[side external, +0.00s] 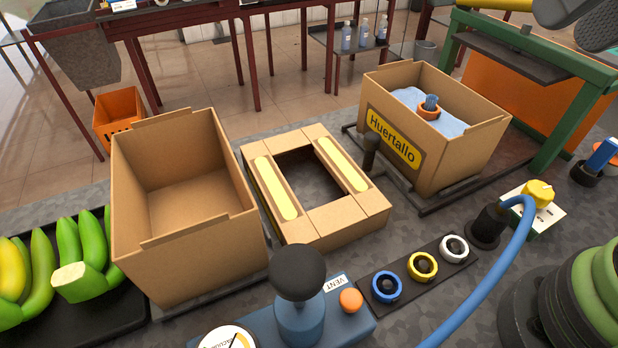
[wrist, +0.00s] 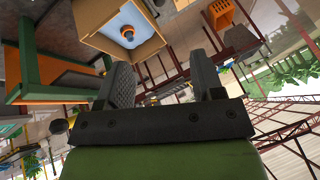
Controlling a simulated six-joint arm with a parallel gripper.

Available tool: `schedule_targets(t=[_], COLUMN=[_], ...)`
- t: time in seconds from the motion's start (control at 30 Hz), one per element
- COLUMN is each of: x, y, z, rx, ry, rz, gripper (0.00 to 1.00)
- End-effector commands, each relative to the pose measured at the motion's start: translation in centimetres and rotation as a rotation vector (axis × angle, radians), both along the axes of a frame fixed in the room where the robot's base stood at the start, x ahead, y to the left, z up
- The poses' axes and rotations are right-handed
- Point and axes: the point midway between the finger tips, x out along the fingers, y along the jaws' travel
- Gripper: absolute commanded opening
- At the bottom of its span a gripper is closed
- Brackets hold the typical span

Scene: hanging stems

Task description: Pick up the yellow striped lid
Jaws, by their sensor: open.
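The yellow striped lid (side external: 275,188) is a flat cardboard frame with two long yellow strips and a dark rectangular opening in its middle. It lies on the grey worktop in the side view, between two cardboard boxes, and nothing holds it. I cannot make it out in the wrist view. My gripper (wrist: 163,80) is open, with two dark ridged fingers apart and nothing seen between them. Dark grey finger-like parts, probably my gripper, show at the top right corner of the side view, far from the lid.
An empty open box (side external: 188,210) stands left of the lid. The Huertallo box (side external: 440,165), with blue filling, stands right; a dark upright knob (side external: 371,150) rises between it and the lid. A black-knobbed blue valve unit (side external: 298,300) and coloured rings stand in front. Bananas (side external: 65,250) lie left.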

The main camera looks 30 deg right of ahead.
Motion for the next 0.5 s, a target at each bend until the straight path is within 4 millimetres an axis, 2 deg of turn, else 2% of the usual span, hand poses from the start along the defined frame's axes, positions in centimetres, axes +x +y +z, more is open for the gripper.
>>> schedule_targets(t=[0.1,0.27,0.37,0.5], x=[4.0,9.1,12.1,15.7], y=[0.9,2.6,3.9,5.9], z=[-0.3,-2.3,-4.5,-8.7], rx=[-0.028,-0.072,-0.102,-0.149], ry=[0.084,0.186,0.247,0.331], rz=[0.047,0.107,0.143,0.194], gripper=[0.61,0.61,0.61,0.61])
